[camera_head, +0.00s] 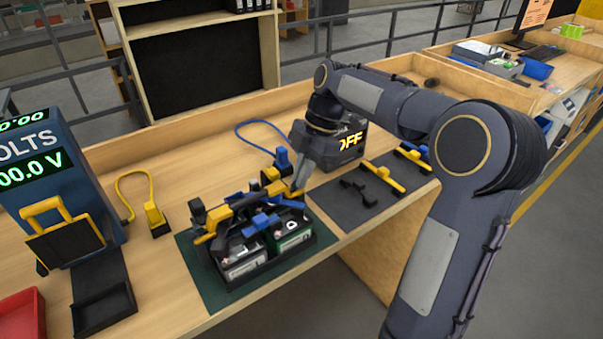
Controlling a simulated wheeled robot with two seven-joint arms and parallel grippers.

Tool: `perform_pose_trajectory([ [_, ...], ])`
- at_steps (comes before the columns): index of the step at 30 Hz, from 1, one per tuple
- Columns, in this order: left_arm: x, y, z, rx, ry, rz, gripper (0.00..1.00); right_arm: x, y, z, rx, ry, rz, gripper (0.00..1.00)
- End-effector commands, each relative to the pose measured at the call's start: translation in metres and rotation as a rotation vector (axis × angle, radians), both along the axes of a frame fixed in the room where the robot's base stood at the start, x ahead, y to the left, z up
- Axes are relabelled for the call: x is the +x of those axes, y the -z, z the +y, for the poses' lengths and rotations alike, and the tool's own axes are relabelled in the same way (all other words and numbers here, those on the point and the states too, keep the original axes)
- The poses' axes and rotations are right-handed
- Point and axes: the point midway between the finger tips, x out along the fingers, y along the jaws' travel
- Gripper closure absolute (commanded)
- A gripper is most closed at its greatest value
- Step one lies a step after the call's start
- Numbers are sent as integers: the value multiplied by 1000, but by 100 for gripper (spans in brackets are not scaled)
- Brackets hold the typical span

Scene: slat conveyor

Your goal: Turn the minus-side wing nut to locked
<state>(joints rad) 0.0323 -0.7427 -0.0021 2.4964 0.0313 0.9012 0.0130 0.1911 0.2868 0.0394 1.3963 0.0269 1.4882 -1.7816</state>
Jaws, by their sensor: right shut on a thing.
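A battery holder (225,280) stands on a dark green mat (196,272), with a white-topped and a green-sided battery in it. Yellow, blue and black clamp parts lie over it. A blue wing-shaped part (261,222) sits on top; a yellow part (206,238) is at the left. I cannot tell which is the minus-side wing nut, or its turn state. My right gripper (300,184) points down at the far right of the holder. It is shut at the end of a yellow bar (277,194); its fingertips partly hide the contact. My left gripper is not in view.
A volts meter box (30,170) stands at the left, near a yellow-handled black piece (65,238) and a red tray (22,315). A grey mat (345,205) holds spare bars at the right.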

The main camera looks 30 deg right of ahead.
Motion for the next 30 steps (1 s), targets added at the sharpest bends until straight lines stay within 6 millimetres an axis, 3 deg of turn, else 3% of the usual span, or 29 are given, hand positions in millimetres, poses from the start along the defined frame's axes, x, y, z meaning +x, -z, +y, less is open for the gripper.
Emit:
perform_pose_trajectory([
  [8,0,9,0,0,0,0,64,-1,1,0,0,133,-2,100],
  [30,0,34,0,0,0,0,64,-6,0,3,1,818,-5,100],
])
